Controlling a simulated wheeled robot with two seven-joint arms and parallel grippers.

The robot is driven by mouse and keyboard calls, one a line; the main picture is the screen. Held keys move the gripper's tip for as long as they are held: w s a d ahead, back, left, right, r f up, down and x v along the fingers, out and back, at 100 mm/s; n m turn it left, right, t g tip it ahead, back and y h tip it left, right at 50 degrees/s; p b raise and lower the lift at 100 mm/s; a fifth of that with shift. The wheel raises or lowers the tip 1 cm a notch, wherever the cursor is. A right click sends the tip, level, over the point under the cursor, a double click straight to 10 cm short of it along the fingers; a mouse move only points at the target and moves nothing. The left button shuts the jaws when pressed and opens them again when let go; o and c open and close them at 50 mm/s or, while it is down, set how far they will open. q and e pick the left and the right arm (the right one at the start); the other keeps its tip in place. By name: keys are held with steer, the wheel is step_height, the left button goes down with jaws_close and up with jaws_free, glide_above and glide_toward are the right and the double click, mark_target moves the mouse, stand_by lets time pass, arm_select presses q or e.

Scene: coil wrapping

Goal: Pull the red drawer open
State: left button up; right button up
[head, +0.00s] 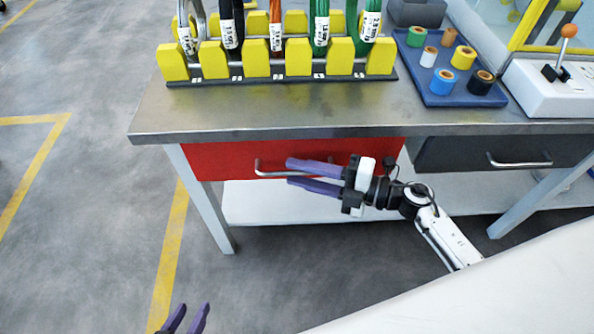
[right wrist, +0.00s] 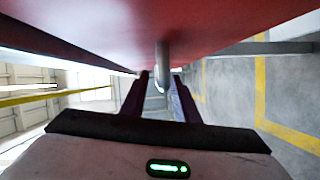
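The red drawer (head: 222,161) sits under the left part of the metal table top, its front looking flush beneath the edge. Its silver bar handle (head: 285,174) runs across the front. In the right wrist view, the red front (right wrist: 180,22) fills the top and the handle (right wrist: 162,62) shows between the fingertips. My right gripper (head: 288,172) reaches in from the right, its purple fingers apart, one above and one below the handle bar. Contact with the bar cannot be told. My left gripper (head: 190,312) is open and empty, low at the bottom edge, away from the table.
The table top (head: 300,108) holds a yellow rack (head: 278,62) of coils, a blue tray (head: 445,92) with several rolls, and a joystick box (head: 552,92). A dark grey drawer (head: 450,154) is right of the red one. The floor left of the table is clear.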

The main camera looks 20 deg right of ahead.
steer(key=shift+w+a, duration=0.35)
steer(key=shift+a, duration=0.05)
steer(key=shift+c, duration=0.3)
jaws_close()
steer(key=shift+s, duration=0.15)
